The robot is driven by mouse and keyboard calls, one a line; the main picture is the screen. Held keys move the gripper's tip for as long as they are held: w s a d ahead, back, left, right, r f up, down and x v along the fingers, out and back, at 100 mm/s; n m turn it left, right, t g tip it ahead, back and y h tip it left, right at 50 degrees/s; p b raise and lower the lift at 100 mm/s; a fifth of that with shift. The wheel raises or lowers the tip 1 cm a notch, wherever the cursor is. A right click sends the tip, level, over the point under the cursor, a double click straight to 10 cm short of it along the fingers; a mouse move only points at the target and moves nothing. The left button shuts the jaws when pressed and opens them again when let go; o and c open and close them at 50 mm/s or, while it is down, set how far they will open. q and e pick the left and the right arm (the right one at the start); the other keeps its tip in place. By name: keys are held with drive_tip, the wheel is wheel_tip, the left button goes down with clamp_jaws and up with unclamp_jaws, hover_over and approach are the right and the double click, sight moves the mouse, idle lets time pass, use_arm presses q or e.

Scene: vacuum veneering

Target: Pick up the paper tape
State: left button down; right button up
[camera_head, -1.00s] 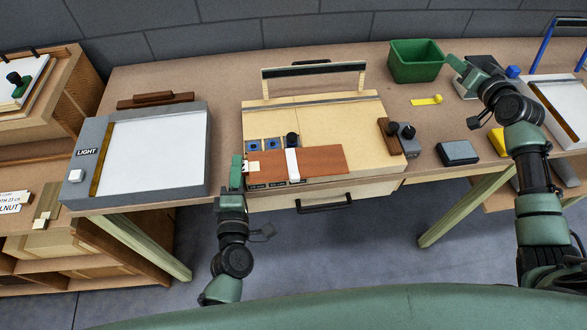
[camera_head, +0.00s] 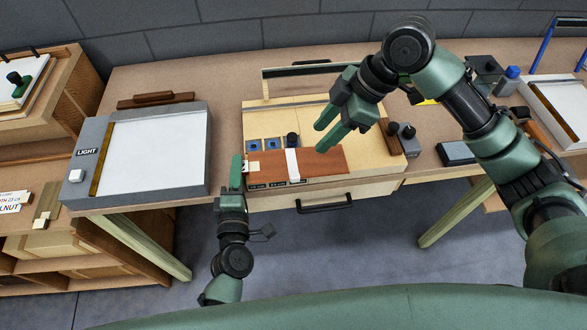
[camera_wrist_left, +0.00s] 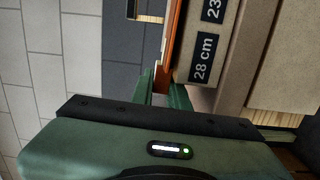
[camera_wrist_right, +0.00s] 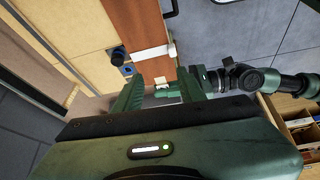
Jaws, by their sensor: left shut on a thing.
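A reddish-brown veneer sheet (camera_head: 322,163) lies on the pale wooden board at the middle of the bench. A white strip (camera_head: 292,164), which looks like the paper tape, crosses it; it also shows in the right wrist view (camera_wrist_right: 152,53). My left gripper (camera_head: 238,172) is shut on the veneer's left end; the veneer's edge (camera_wrist_left: 170,48) runs between its fingers in the left wrist view. My right gripper (camera_head: 322,137) is open and empty, above the veneer just right of the strip. Its fingers (camera_wrist_right: 160,90) are apart in the right wrist view.
The pale board (camera_head: 345,115) carries blue pieces (camera_head: 269,144) and a black knob (camera_head: 292,139) behind the veneer. A grey light box (camera_head: 153,150) stands left. A dark wooden block with knobs (camera_head: 390,137) sits right. A drawer handle (camera_head: 325,203) juts out in front.

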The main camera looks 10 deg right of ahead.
drive_tip(key=s+n, duration=0.1)
drive_tip(key=s, duration=0.1)
approach(300, 175)
drive_tip(key=a+x, duration=0.1)
drive_tip(key=x, duration=0.2)
drive_tip(key=shift+g+h, duration=0.4)
drive_tip(key=shift+h, duration=0.1)
drive_tip(key=shift+w+x, duration=0.15)
drive_tip(key=shift+x, duration=1.15)
drive_tip(key=shift+w+x, duration=0.1)
drive_tip(key=shift+x, duration=1.2)
drive_tip(key=shift+d, duration=0.2)
clamp_jaws()
